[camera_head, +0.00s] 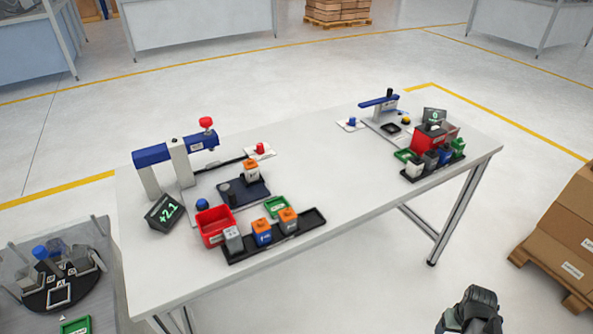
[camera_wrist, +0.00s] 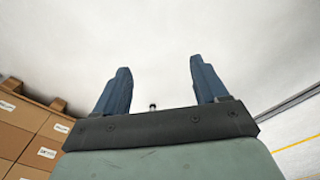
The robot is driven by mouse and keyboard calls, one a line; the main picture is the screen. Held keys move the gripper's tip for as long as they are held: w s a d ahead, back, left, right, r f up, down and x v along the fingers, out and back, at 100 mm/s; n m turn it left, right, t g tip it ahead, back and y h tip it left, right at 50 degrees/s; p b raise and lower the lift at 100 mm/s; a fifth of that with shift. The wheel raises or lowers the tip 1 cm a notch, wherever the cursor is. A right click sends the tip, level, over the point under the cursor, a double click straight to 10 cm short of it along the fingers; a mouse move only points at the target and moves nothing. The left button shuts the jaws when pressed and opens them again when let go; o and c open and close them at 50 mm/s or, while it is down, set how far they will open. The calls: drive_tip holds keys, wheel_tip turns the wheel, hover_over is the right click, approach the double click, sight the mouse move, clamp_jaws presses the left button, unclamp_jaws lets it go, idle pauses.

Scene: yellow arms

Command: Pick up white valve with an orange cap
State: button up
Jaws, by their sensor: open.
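A white block-shaped piece with an orange cap (camera_head: 251,172) stands upright on a dark blue plate (camera_head: 230,193) on the white table, left of the middle. A second pale piece with an orange cap (camera_head: 288,221) stands in the black tray (camera_head: 312,221) near the front edge. Beside it is a blue piece with an orange cap (camera_head: 262,233). My gripper (camera_wrist: 159,66) is open and empty in the wrist view, its two blue fingers apart over plain floor. None of these pieces shows in the wrist view.
A red bin (camera_head: 213,226), a green box (camera_head: 275,206) and a blue press frame (camera_head: 172,150) stand around the pieces. A second station with a red box (camera_head: 430,139) is at the table's right. Cartons (camera_head: 560,225) stand beyond the table's right side. The table's middle is clear.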

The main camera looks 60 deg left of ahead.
drive_tip(key=w+a+r+n+t+y, duration=0.15)
drive_tip(key=a+r+n, duration=0.25)
drive_tip(key=a+r, duration=1.15)
wheel_tip(320, 180, up, 30)
drive_tip(key=n+g+y, duration=0.2)
drive_tip(key=n+y, duration=0.1)
drive_tip(key=n, duration=0.1)
hover_over(251, 162)
drive_tip(key=d, duration=0.4)
drive_tip(key=x, duration=0.7)
drive_tip(key=shift+f, duration=0.45)
drive_tip(key=shift+x, duration=2.85)
drive_tip(key=shift+d+f, duration=0.1)
drive_tip(key=shift+d, duration=0.15)
drive_tip(key=shift+c, duration=0.3)
drive_tip(key=c, duration=1.1)
